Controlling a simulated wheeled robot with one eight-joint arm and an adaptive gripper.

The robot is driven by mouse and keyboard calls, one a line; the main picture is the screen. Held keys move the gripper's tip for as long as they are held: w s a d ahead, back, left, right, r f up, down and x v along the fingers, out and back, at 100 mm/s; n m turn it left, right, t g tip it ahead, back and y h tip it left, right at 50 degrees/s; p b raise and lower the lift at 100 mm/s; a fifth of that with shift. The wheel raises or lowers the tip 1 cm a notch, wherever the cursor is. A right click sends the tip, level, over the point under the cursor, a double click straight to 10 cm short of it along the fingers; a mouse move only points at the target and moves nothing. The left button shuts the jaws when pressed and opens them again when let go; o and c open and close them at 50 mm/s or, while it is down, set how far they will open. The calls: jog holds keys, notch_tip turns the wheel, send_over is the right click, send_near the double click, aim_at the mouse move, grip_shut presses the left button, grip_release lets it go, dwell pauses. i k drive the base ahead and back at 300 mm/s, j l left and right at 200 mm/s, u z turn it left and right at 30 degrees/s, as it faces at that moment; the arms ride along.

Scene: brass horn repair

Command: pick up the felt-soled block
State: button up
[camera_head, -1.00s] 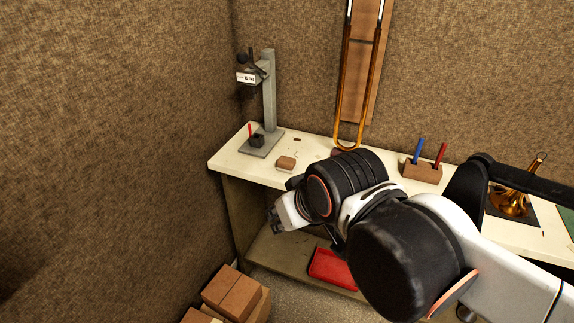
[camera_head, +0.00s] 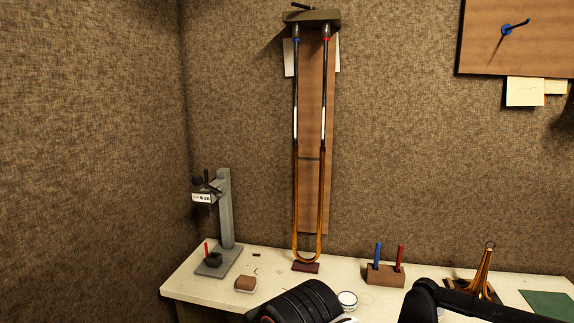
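A small brown block (camera_head: 245,282) with a pale lower edge lies on the left part of the white bench, in front of the grey stand. A flat dark red block (camera_head: 306,267) lies under the bottom bow of the hanging brass slide (camera_head: 308,252). I cannot tell for sure from this view which one has the felt sole. My gripper is out of view; only dark links of my arm show at the bottom edge, in front of the bench.
The grey stand (camera_head: 227,215) rises at the bench's left end. A wooden holder (camera_head: 384,275) with a blue and a red tool stands right of the slide. A round tin (camera_head: 347,300), a brass horn part (camera_head: 484,274) and a green mat (camera_head: 549,304) are also on the bench (camera_head: 195,290).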

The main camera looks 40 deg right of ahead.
aim_at(245, 285)
jog(key=i+l, duration=0.2)
jog(key=i, duration=0.2)
jog(key=i+l+u, duration=0.1)
jog(key=i, duration=0.35)
jog(key=l, duration=0.1)
